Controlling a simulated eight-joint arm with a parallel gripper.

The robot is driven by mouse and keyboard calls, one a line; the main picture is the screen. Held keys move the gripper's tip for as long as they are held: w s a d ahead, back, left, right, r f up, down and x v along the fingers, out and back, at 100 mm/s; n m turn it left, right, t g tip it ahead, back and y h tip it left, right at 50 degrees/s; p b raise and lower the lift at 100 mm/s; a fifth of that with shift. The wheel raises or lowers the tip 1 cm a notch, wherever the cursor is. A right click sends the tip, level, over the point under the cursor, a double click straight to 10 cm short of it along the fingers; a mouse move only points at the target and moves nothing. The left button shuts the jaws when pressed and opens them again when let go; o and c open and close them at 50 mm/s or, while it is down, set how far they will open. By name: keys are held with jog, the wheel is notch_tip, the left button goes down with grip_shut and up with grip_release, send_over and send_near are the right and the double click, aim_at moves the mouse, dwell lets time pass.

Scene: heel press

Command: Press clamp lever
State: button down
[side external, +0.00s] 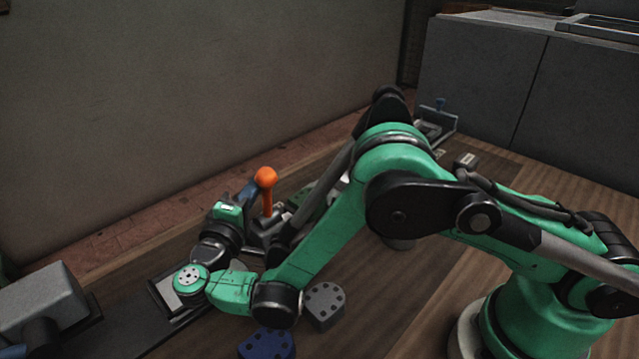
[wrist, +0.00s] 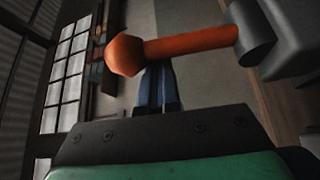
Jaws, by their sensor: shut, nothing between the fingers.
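The clamp lever (side external: 267,190) is an orange handle with a round knob on top. In the side view it stands about upright from a grey and dark clamp on the wooden table. In the wrist view the lever (wrist: 185,48) lies across the picture, its knob at the left and its grey pivot at the right. My gripper (wrist: 157,72) has blue fingers, shut together with nothing between them. The fingertips are right beside the lever, near the knob; whether they touch cannot be told. In the side view my gripper (side external: 250,190) is at the lever's left, and my arm hides much of the clamp.
A blue part with holes (side external: 266,344) and a grey part with holes (side external: 324,304) lie on the table below my forearm. A grey block machine (side external: 40,305) stands at the lower left. Another fixture (side external: 437,120) is at the back. Bare table lies at the lower middle.

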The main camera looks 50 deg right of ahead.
jog(key=shift+s+m, duration=0.3)
jog(key=shift+m, duration=0.1)
jog(key=shift+s+f, duration=0.15)
jog(key=shift+s, duration=0.75)
jog(key=v, duration=0.3)
jog(key=f+v, duration=0.1)
jog(key=v, duration=0.6)
jog(key=shift+w+f, duration=0.15)
jog(key=shift+w, duration=0.05)
